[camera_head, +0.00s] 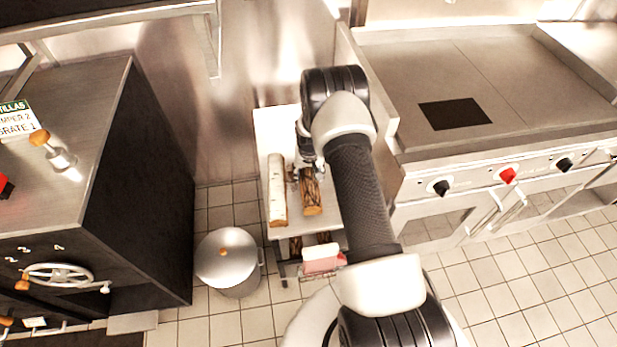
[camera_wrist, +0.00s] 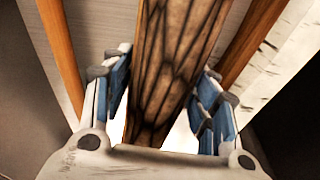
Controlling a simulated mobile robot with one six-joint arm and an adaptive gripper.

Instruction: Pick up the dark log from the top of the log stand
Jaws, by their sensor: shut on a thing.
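The dark log (camera_head: 312,193), brown with blackish cracked bark, is at the top of the log stand (camera_head: 262,130), beside a pale log. In the wrist view the dark log (camera_wrist: 172,70) runs between the two blue-padded fingers of my gripper (camera_wrist: 158,110). My gripper (camera_head: 305,176) is shut on the log from above, partway along its length. I cannot tell whether the log still touches the stand. Its far end is hidden under my gripper and arm.
The pale log (camera_head: 277,190) lies close on the left. More logs and a red-and-white item (camera_head: 322,259) are lower on the stand. A lidded metal bin (camera_head: 228,258) stands left of the stand. A griddle counter (camera_head: 500,85) is on the right, a dark oven (camera_head: 140,180) on the left.

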